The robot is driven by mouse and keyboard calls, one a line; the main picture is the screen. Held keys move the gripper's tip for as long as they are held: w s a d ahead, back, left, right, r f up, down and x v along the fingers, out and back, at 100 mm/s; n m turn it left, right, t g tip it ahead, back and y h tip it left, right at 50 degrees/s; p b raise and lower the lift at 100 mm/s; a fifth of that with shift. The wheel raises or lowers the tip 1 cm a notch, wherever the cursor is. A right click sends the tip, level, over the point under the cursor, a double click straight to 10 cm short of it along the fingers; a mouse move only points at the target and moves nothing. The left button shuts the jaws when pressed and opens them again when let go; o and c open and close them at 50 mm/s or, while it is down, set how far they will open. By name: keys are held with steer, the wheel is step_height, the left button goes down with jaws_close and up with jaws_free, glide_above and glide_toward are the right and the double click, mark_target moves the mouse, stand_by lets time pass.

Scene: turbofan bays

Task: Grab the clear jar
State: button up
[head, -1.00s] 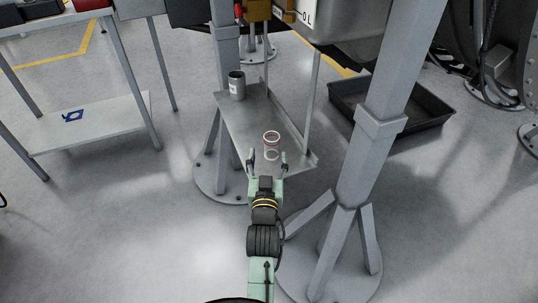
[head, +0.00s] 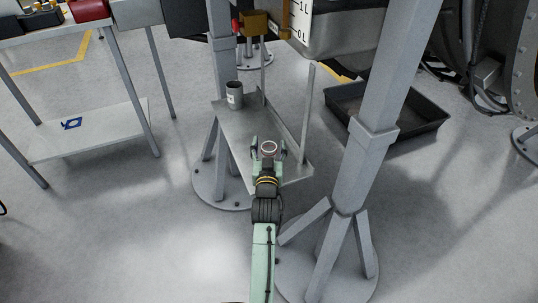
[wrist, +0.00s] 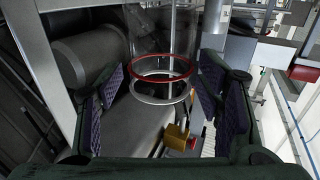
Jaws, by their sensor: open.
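The clear jar (head: 268,148) stands on the small grey shelf (head: 239,133); in the head view mainly its pale round rim shows, and my gripper hides its lower part. In the wrist view the see-through jar (wrist: 163,80) has a red ring and a white ring and appears between the fingers, a little ahead of them. My gripper (head: 269,153) is open, with one finger on each side of the jar. It also shows in the wrist view (wrist: 160,105), with purple pads apart and no clear contact with the jar.
A grey can (head: 235,96) stands at the shelf's far left. A thick grey post (head: 368,140) rises close to the right of my arm. A thin upright (head: 306,115) stands at the shelf's right edge. A dark tray (head: 410,125) lies on the floor beyond.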

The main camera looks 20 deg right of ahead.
steer(key=shift+c, duration=0.5)
steer(key=c, duration=1.1)
